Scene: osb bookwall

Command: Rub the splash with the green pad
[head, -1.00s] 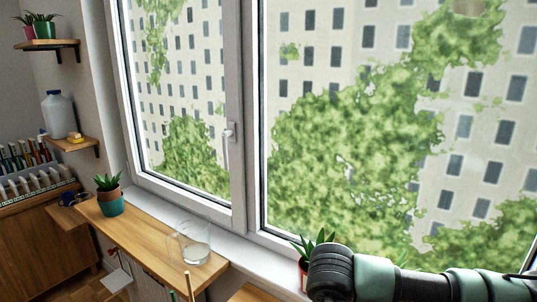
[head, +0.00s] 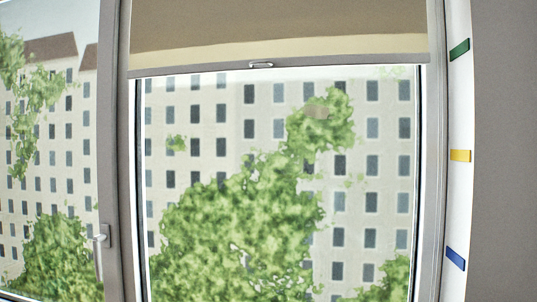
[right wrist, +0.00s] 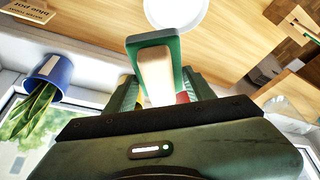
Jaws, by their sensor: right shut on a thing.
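The green pad (right wrist: 172,42) is in the right wrist view, with a pale wooden grip on its back. My right gripper (right wrist: 158,88) is shut on the pad, with one dark green finger on each side of the grip. A small brownish smudge (head: 316,112) shows on the large window pane in the head view, right of centre; it may be the splash. The pad and the smudge are not in one view, so I cannot tell the distance between them. My left gripper is in neither view.
A part-lowered blind (head: 280,30) covers the window's top. Green, yellow (head: 460,156) and blue tabs mark the strip at right. A window handle (head: 101,237) juts out at left. The right wrist view shows a blue pot (right wrist: 50,70) with a plant and a white round thing (right wrist: 176,12).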

